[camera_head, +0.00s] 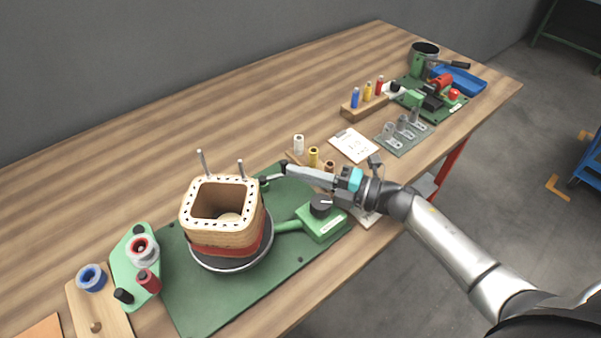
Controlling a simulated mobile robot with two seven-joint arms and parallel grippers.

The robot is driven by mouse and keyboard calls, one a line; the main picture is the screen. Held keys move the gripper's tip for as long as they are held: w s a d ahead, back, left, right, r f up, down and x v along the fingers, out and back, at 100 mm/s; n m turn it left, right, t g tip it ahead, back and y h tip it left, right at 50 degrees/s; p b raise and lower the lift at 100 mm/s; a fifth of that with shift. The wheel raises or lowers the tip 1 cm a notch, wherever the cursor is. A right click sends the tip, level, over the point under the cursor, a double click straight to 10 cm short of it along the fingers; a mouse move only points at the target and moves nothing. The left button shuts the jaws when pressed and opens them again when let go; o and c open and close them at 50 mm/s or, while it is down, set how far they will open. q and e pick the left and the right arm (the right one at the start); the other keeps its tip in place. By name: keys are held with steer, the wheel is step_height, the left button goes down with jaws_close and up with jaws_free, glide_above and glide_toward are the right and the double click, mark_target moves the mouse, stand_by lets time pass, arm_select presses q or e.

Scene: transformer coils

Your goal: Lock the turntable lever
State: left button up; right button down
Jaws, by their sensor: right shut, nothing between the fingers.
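The turntable (234,266) is a round dark disc with a light rim on a green base plate (190,302). A square wooden coil former (222,245) with a red band stands upright on it. A small grey lever (272,179) sticks out to the right behind the former, from a green mount. My right gripper (284,168) reaches in from the right. Its fingers are shut and empty, close to the lever's outer end. I cannot tell whether they touch it. The former hides part of the turntable's far side. My left gripper is not in view.
A green box with a black knob (320,206) stands right of the turntable, below my right arm. Small spools (313,157) stand behind my gripper. A green spool holder (127,266) is at the left. Bare wooden table (130,180) lies behind the former.

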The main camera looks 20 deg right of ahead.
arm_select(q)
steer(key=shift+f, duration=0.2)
arm_select(e)
steer(key=shift+w+d, duration=0.15)
steer(key=shift+w, duration=0.3)
steer(key=shift+w+d+b, duration=0.1)
steer(key=shift+w+b, duration=0.2)
steer(key=shift+b, duration=0.05)
steer(key=shift+w, duration=0.4)
steer(key=shift+w+d+b, duration=0.1)
steer(key=shift+w+b, duration=0.25)
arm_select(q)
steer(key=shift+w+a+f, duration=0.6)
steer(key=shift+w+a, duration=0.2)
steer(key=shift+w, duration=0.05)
arm_select(e)
steer(key=shift+w, duration=0.4)
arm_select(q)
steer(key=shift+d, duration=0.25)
